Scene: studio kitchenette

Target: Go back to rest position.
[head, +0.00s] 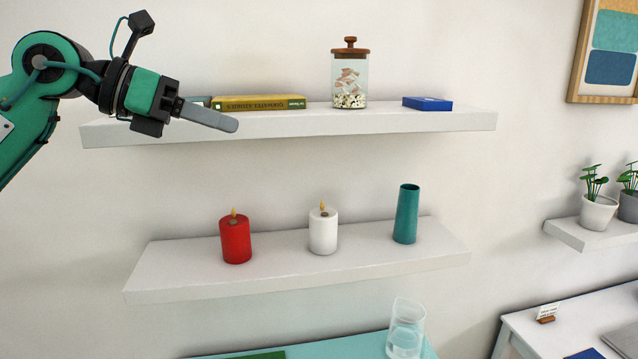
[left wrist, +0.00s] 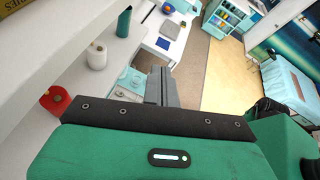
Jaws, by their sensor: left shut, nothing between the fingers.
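My left gripper (head: 232,124) reaches in from the left in the head view, in front of the upper shelf (head: 430,122) near its left part. Its fingers are shut together with nothing between them. In the left wrist view the shut fingers (left wrist: 160,86) point away over the room below. My right gripper is not in view.
The upper shelf holds a yellow book (head: 258,103), a lidded jar (head: 349,80) and a blue box (head: 428,103). The lower shelf (head: 290,282) holds a red candle (head: 235,240), a white candle (head: 323,232) and a teal vase (head: 406,215). A glass (head: 406,330) stands below.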

